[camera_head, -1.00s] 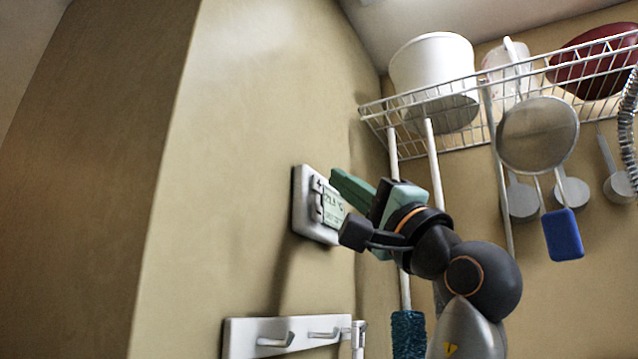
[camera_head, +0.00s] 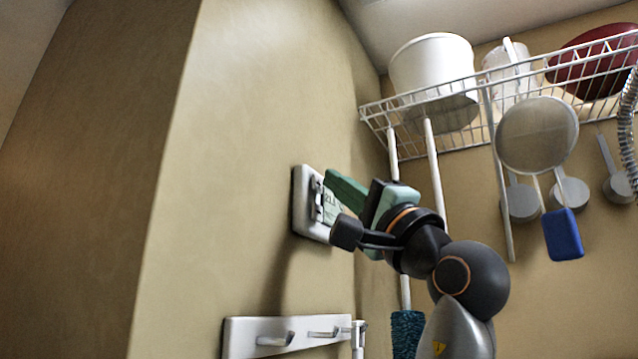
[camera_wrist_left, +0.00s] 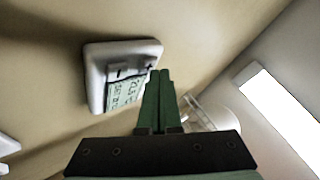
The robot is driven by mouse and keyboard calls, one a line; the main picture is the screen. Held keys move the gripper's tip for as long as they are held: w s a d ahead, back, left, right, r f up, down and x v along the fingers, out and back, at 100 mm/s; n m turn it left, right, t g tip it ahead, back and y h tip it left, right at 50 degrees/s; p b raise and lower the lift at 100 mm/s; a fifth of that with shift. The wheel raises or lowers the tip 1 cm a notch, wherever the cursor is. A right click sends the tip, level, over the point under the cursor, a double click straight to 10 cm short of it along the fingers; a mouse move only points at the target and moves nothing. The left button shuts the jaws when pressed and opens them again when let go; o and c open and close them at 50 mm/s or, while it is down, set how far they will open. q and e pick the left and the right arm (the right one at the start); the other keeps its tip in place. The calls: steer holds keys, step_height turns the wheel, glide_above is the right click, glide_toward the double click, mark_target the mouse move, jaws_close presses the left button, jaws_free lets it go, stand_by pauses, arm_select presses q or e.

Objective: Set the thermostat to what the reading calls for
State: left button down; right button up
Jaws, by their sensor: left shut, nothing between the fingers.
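The white thermostat (camera_head: 302,200) is fixed to the beige wall, and my left gripper (camera_head: 330,180) covers part of it in the head view. In the left wrist view the thermostat (camera_wrist_left: 95,75) shows a greenish display (camera_wrist_left: 124,97) with dark digits, tilted and too small to read surely. Beside the display are a minus button (camera_wrist_left: 118,73) and a plus button (camera_wrist_left: 149,68). My left gripper's green fingers (camera_wrist_left: 160,75) are shut with nothing between them. Their tips are close to the plus button; I cannot tell whether they touch it. My right gripper is not in view.
A white hook rail (camera_head: 300,332) is on the wall below the thermostat. A wire shelf (camera_head: 470,112) at upper right holds a white bucket (camera_head: 425,65), a jug and a red bowl. A strainer (camera_head: 537,133), ladles and a blue-ended tool (camera_head: 563,235) hang there.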

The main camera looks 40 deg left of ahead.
arm_select(q)
steer(key=shift+s+a, duration=0.1)
steer(key=shift+a, duration=0.35)
stand_by(0.4)
stand_by(0.3)
steer(key=shift+w+d, duration=0.2)
steer(key=shift+d, duration=0.6)
steer(key=d+p, duration=0.1)
steer(key=d, duration=0.1)
steer(key=w+d+p, duration=0.1)
steer(key=d, duration=0.2)
steer(key=shift+w, duration=0.1)
steer(key=shift+t, duration=0.3)
stand_by(2.0)
